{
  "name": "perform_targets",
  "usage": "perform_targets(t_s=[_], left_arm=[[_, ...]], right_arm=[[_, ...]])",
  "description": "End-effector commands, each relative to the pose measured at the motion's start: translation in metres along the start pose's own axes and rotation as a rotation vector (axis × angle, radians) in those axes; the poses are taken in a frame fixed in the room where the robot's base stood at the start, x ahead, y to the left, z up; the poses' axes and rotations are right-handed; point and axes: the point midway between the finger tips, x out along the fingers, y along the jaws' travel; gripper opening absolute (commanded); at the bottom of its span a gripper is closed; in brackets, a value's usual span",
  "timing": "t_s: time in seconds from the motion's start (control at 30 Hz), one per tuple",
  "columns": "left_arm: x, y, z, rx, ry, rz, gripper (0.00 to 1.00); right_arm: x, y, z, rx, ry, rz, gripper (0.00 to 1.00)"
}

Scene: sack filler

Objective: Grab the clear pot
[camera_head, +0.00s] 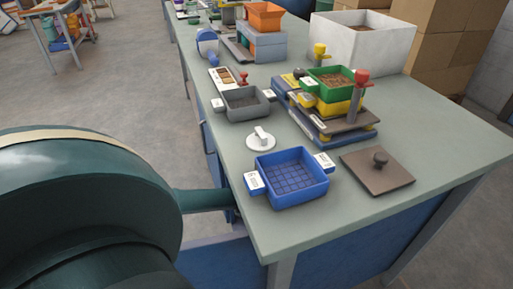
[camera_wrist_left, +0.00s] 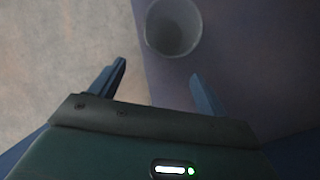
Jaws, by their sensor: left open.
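The clear pot (camera_wrist_left: 173,27) shows in the left wrist view as a round, see-through grey vessel at the top, seen into its mouth. It stands on or over a dim blue-purple surface, near that surface's left edge. My left gripper (camera_wrist_left: 158,69) is open and empty. The pot lies ahead of its fingertips, slightly right of the middle of the gap, not between the fingers. In the head view my left arm reaches in beside the table's left edge and its gripper is hidden. I cannot make out the pot there. My right gripper is not in view.
The table (camera_head: 228,150) holds a blue tray (camera_head: 290,194), a grey tray (camera_head: 247,112), a white knob (camera_head: 260,139), a brown lid (camera_head: 378,179), a green tray (camera_head: 331,91) on a stand and a white bin (camera_head: 363,51). Open floor lies left of it.

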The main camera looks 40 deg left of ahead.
Motion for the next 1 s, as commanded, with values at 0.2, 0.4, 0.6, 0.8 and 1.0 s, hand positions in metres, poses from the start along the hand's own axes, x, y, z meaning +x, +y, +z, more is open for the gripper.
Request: perform_targets(t_s=[0.2,0.4,0.6,0.8,1.0], left_arm=[[0.006,-0.001,0.015,-0.002,-0.001,-0.002,0.76],[0.023,-0.001,0.045,-0.003,0.000,-0.002,0.76],[0.046,-0.001,0.043,-0.001,0.001,-0.002,0.76],[0.047,-0.001,0.043,0.001,0.000,-0.003,0.76],[0.047,-0.001,0.043,0.001,0.000,-0.002,0.65]], right_arm=[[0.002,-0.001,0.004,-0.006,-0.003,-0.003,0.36],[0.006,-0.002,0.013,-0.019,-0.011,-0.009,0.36],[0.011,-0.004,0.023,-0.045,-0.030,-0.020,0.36],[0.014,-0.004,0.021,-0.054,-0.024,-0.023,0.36],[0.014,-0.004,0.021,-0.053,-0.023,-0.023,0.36]])
